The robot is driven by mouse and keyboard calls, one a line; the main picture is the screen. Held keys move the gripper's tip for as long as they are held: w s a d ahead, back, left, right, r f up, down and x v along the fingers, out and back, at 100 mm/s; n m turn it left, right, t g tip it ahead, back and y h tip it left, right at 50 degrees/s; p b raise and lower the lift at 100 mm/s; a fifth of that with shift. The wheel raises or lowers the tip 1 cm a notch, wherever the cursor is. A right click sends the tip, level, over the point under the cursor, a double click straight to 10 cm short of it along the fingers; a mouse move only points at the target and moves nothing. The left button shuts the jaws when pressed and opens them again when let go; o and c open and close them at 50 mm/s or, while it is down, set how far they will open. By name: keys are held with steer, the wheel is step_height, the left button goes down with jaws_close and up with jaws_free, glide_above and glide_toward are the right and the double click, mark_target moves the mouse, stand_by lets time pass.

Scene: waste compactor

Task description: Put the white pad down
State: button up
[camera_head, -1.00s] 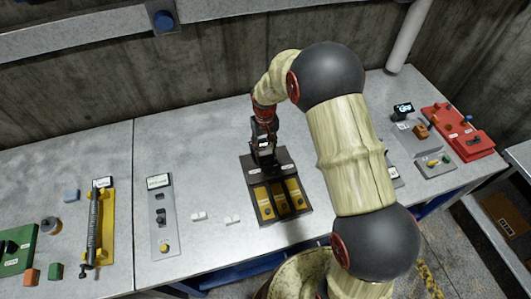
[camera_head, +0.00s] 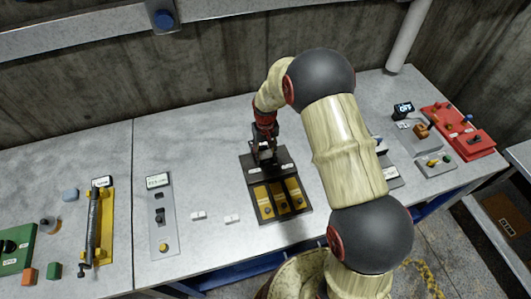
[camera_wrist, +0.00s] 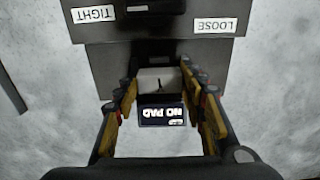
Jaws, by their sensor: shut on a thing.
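My gripper (camera_wrist: 160,100) is shut on a pale block, which appears to be the white pad (camera_wrist: 158,77); the fingers hold its left and right sides in the wrist view. In the head view my gripper (camera_head: 265,153) is low over the back part of a black fixture (camera_head: 249,165), and the pad is mostly hidden. In the wrist view a small dark display (camera_wrist: 162,116) reads "NO PAD" upside down. The labels "TIGHT" (camera_wrist: 95,14) and "LOOSE" (camera_wrist: 214,25) are on the fixture. I cannot tell whether the pad touches it.
The fixture's front has yellow panels (camera_head: 265,204). Two small white pieces (camera_head: 198,215) (camera_head: 232,219) lie on the grey table to its left. A grey switch panel (camera_head: 161,220) and a yellow-based device (camera_head: 106,225) stand further left. A red tray (camera_head: 470,135) is at right.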

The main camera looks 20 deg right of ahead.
steer(key=o, duration=0.8)
steer(key=shift+s+f, duration=0.4)
steer(key=shift+f, duration=0.25)
steer(key=shift+c, duration=0.2)
steer(key=o, duration=0.4)
steer(key=shift+w+f, duration=0.1)
steer(key=shift+f, duration=0.05)
